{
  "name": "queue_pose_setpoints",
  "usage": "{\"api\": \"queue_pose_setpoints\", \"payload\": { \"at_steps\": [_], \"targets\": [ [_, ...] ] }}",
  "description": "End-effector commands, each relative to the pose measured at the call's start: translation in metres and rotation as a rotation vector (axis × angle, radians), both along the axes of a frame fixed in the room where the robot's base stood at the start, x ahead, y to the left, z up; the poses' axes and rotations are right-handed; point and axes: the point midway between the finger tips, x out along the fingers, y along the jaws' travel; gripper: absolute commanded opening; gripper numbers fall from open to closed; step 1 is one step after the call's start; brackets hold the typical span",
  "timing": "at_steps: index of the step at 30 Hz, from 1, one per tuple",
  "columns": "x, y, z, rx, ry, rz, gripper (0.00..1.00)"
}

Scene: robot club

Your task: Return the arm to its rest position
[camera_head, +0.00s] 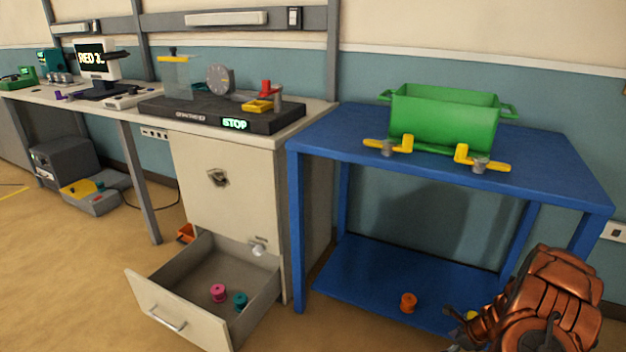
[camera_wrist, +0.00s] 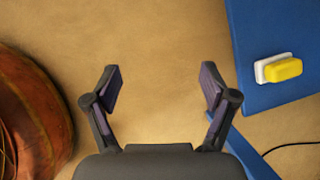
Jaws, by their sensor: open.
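My arm's copper-coloured links (camera_head: 550,300) show at the lower right of the head view, in front of the blue table. My gripper (camera_wrist: 161,85) is open in the wrist view, with its two dark fingers wide apart. Nothing is between them, only bare floor beyond. In the head view a dark part of the gripper (camera_head: 455,325) shows low by the blue lower shelf, partly cut off by the frame edge.
The blue table (camera_head: 335,130) bears a green bin (camera_head: 440,120) between yellow clamps. Its lower shelf (camera_head: 350,275) holds an orange spool (camera_head: 408,302). A yellow-and-white block (camera_wrist: 283,68) lies on blue in the wrist view. An open drawer (camera_head: 165,310) with two spools juts out at left.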

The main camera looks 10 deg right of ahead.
Motion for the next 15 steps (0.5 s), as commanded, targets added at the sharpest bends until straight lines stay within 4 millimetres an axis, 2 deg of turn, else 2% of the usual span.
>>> {"api": "queue_pose_setpoints", "payload": {
  "at_steps": [1, 5, 10, 15],
  "targets": [
    [0.005, 0.006, 0.016, -0.004, -0.007, 0.029, 0.84],
    [0.017, 0.026, 0.056, -0.017, -0.030, 0.129, 0.84],
    [0.034, 0.069, 0.129, -0.037, -0.070, 0.322, 0.84],
    [0.039, 0.116, 0.200, -0.060, -0.104, 0.526, 0.84]
  ]
}}
